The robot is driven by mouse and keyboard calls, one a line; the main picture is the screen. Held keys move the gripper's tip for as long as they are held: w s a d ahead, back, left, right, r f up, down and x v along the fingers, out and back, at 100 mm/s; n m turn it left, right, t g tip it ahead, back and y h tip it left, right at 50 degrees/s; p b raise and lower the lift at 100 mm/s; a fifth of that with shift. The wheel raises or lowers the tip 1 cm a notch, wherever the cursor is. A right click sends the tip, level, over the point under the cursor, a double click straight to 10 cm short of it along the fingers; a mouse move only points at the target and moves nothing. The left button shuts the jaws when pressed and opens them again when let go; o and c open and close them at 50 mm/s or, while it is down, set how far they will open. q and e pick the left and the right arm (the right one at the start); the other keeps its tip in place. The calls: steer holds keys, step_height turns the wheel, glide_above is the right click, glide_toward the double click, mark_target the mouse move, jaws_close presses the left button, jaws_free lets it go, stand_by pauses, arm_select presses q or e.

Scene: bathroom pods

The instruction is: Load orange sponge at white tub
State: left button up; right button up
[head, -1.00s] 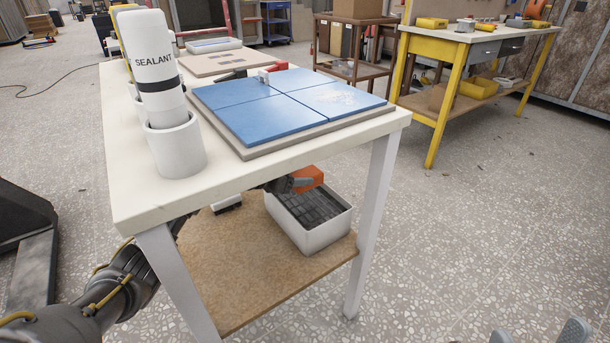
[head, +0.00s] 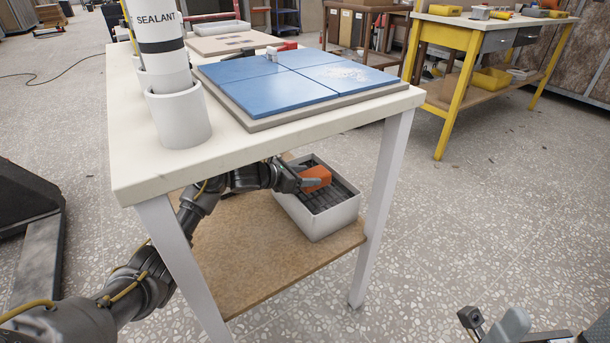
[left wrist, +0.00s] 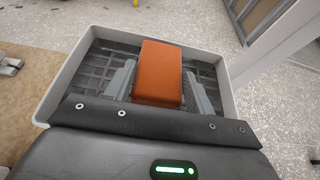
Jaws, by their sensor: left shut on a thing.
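The orange sponge (head: 316,177) is between the fingers of my left gripper (head: 311,182), which is shut on it. In the left wrist view the sponge (left wrist: 159,72) shows between both fingers, over the inside of the white tub (left wrist: 72,82). The white tub (head: 326,223) stands on the lower shelf, with a dark gridded inside. I cannot tell whether the sponge touches the tub's inside. My right gripper (head: 492,325) shows only in part at the lower right, clear of the table.
My left arm reaches under the white tabletop (head: 240,157), past a front leg (head: 182,262). Another leg (head: 385,200) stands right of the tub. The brown lower shelf (head: 250,265) has free room in front. Blue tiles (head: 280,88) and a sealant tube (head: 158,45) are on top.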

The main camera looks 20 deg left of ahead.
stand_by(0.4)
arm_select(q)
steer(key=shift+f+b, duration=0.55)
stand_by(0.5)
stand_by(0.5)
steer(key=shift+r+p, duration=2.1)
steer(key=shift+r, duration=1.45)
